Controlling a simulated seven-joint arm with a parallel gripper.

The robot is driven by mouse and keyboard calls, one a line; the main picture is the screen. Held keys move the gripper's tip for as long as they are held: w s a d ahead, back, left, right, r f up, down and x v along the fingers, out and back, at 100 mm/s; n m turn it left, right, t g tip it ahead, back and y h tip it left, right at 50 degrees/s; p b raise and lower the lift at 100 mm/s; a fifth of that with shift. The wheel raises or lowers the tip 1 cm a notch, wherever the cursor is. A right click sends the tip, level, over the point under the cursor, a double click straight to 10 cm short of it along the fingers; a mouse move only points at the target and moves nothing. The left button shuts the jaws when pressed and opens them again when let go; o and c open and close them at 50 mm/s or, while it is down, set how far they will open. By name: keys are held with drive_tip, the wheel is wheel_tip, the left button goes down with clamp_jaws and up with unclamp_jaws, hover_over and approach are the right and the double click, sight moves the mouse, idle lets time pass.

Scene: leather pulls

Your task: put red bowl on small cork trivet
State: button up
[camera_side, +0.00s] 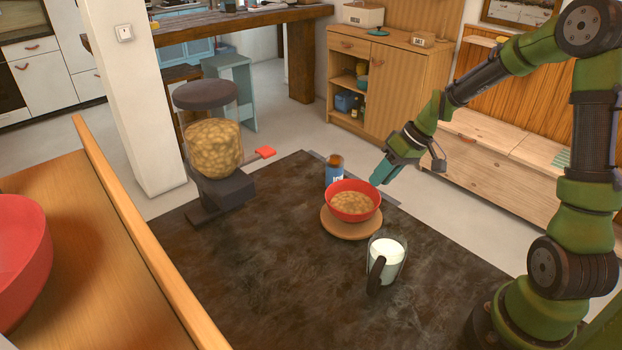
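The red bowl (369,214), filled with tan cereal-like pieces, sits upright on the round cork trivet (345,232) in the side view. The trivet's front edge shows below the bowl; its rear part is hidden behind it. My gripper (377,180), with teal fingers, is at the upper right of the bowl, close to its rim. I cannot tell whether the fingers touch the rim. The fingers overlap in this view, so their opening does not show.
A glass mug of milk (386,262) stands in front of the trivet, at the right. A dark bottle with a blue label (334,172) stands just behind the bowl. A cereal dispenser (213,145) stands at the back left. The dark tabletop (270,280) is clear at front left.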

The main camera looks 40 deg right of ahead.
drive_tip(key=v, duration=0.5)
drive_tip(key=s+a+r+m+t+h, duration=0.2)
drive_tip(key=s+a+r+m+t, duration=0.1)
drive_tip(key=s+a+r, duration=0.8)
drive_tip(key=shift+s+a+r, duration=0.2)
drive_tip(key=shift+s+a, duration=1.15)
drive_tip(key=shift+a, duration=0.4)
